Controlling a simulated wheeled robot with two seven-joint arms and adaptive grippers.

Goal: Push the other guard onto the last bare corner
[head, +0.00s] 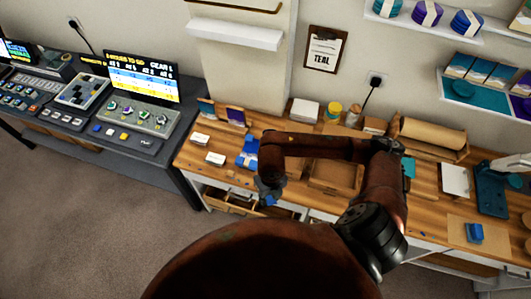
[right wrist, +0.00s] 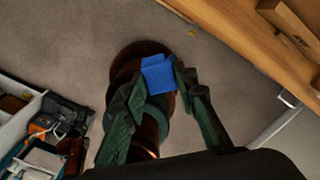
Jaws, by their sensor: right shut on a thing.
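My right gripper (head: 268,190) hangs in front of the bench's front edge, towards its left part. It is shut on a small blue piece, which I take for the guard (right wrist: 158,73); the piece shows between the fingertips in the right wrist view, over the carpet and clear of the bench. The wooden bench (head: 425,205) runs across the right half of the head view, and its edge crosses the top right of the wrist view. I cannot make out the bare corner or a fitted guard for certain. My left gripper is not in view.
A blue item (head: 248,150) lies on the bench behind my right gripper. A blue block (head: 474,233) sits on a brown sheet at the right. An open drawer (head: 232,203) holds things below the bench. A dark console desk (head: 165,158) stands left; the carpet is clear.

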